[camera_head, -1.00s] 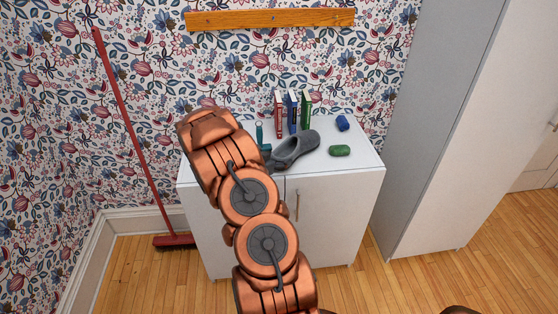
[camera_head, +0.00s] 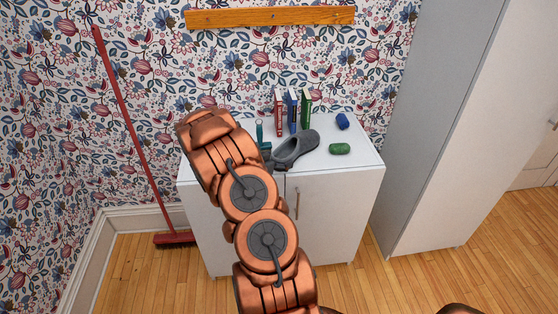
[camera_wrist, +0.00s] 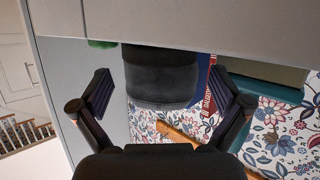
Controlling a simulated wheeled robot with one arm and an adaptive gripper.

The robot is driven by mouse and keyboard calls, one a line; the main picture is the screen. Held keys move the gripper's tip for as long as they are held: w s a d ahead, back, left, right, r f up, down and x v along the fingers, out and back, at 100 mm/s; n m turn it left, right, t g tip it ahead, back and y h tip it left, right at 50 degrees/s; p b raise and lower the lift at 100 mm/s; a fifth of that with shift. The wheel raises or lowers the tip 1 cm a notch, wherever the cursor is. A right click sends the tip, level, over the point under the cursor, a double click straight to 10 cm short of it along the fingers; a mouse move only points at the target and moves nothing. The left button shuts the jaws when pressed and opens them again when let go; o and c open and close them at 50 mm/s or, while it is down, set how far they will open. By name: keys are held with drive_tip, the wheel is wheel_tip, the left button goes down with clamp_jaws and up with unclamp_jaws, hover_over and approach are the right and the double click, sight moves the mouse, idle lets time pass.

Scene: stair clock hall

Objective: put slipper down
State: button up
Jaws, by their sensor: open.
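A grey slipper (camera_head: 296,149) lies on top of the white cabinet (camera_head: 354,166), near its front edge and in front of the books. In the wrist view the dark slipper (camera_wrist: 160,75) shows between the two spread fingers of my gripper (camera_wrist: 162,100), with a gap on each side. My gripper is open. In the head view my arm hides most of the gripper.
Several upright books (camera_head: 292,111) stand behind the slipper. A green item (camera_head: 340,149) and a blue item (camera_head: 342,121) lie to its right. A teal object (camera_head: 260,133) stands to its left. A red broom (camera_head: 132,130) leans on the wall at left. A tall grey cabinet (camera_head: 440,130) stands at right.

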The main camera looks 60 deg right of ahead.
drive_tip(key=b+v, duration=0.2)
drive_tip(key=v, duration=0.9)
drive_tip(key=shift+a+r+b, duration=0.2)
drive_tip(key=shift+a+b, duration=0.1)
drive_tip(key=shift+a, duration=0.05)
